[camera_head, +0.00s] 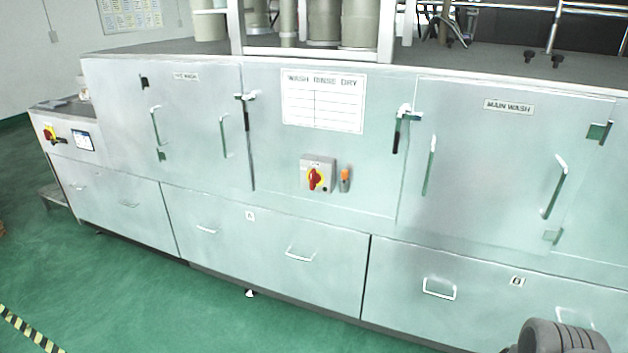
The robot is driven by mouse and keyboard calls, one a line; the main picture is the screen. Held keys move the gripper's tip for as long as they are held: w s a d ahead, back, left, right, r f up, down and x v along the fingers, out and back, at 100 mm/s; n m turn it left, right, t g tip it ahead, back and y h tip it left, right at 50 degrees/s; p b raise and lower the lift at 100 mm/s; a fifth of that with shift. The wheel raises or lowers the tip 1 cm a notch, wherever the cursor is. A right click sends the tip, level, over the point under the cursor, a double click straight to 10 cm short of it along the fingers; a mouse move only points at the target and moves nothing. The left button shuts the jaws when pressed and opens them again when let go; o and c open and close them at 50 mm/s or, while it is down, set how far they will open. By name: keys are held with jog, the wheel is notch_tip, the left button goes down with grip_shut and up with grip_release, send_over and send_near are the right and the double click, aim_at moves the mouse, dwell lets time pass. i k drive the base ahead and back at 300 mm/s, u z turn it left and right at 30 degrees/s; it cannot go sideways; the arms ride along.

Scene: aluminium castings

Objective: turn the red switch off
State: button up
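A red rotary switch (315,179) on a yellow plate sits on a small grey box (328,162) on the front panel of a long metal washing machine, below the "WASH RINSE DRY" sign (322,101). Its red handle looks roughly upright. A second red switch (48,133) on yellow sits at the far left end of the machine, beside a small display (82,140). My gripper's fingers are not in view. A dark grey rounded part at the bottom right looks like part of my arm, apart from both switches.
An orange device (345,180) is mounted right of the grey box. Door handles (428,165) and latches project from the panels. Drawers with handles (439,289) run below. Green floor (180,290) is open in front, with a yellow-black stripe (28,330) at lower left.

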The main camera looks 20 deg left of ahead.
aim_at(315, 178)
jog(key=u, duration=0.55)
jog(key=i, duration=0.5)
jog(key=u, duration=1.5)
jog(key=i, duration=1.2)
jog(key=u, duration=0.65)
